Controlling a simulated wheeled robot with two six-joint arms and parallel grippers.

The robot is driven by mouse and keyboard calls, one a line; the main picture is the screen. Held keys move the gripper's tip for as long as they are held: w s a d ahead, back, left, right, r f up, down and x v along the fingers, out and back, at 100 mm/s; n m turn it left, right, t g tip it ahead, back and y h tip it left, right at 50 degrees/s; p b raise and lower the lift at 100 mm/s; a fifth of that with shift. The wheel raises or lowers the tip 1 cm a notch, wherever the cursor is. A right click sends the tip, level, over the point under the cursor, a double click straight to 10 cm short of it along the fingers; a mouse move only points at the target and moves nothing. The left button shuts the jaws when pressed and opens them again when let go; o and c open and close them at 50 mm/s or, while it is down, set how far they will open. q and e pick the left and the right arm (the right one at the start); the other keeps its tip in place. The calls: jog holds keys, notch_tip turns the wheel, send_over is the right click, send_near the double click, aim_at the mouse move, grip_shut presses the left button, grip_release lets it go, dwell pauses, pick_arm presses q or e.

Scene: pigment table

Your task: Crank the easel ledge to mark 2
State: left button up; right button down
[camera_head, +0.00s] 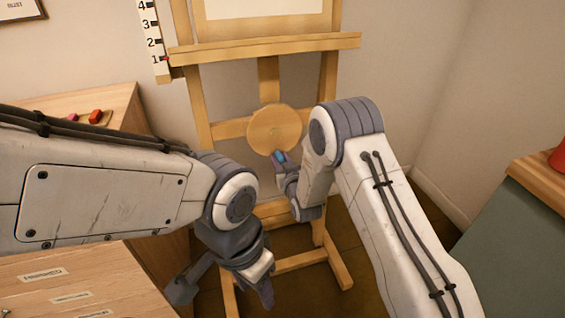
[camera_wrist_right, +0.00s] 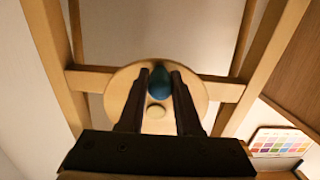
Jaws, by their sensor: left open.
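The wooden easel ledge (camera_head: 265,47) runs across the easel, its left end beside mark 1 on the white scale (camera_head: 151,42), where a small red pointer shows. The round wooden crank disc (camera_head: 262,130) sits below on the easel; it also shows in the right wrist view (camera_wrist_right: 120,95). Its teal crank knob (camera_wrist_right: 160,83) is at the disc's lower edge in the head view (camera_head: 279,156). My right gripper (camera_wrist_right: 159,76) has a finger on each side of the knob, with no clear gap, so it looks shut on it. My left gripper (camera_head: 222,290) is open and empty, low in front of the easel.
A wooden cabinet (camera_head: 120,110) with red items stands at the left, and a labelled drawer unit (camera_head: 75,285) is at the lower left. A green cabinet with a wooden top (camera_head: 540,175) is at the right. A colour palette (camera_wrist_right: 280,142) shows in the right wrist view.

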aim_at(294, 139)
jog(key=shift+w+d+r, duration=0.15)
jog(key=shift+w+d, duration=0.05)
jog(key=shift+d, duration=0.4)
jog(key=shift+w+d+r, duration=0.2)
jog(key=shift+d, duration=0.4)
jog(key=shift+w+d+r, duration=0.15)
jog(key=shift+w+d, duration=0.05)
jog(key=shift+d, duration=0.4)
jog(key=shift+a, duration=0.1)
jog(key=shift+w+d+r+p, duration=0.15)
jog(key=shift+d+r+p, duration=0.15)
jog(key=shift+r, duration=0.1)
jog(key=shift+w+d+r+p, duration=0.2)
jog(key=shift+d+r, duration=0.25)
jog(key=shift+r, duration=0.05)
jog(key=shift+w+d+r+p, duration=0.15)
jog(key=shift+d+r, duration=0.25)
jog(key=shift+r, duration=0.05)
jog(key=shift+a, duration=0.1)
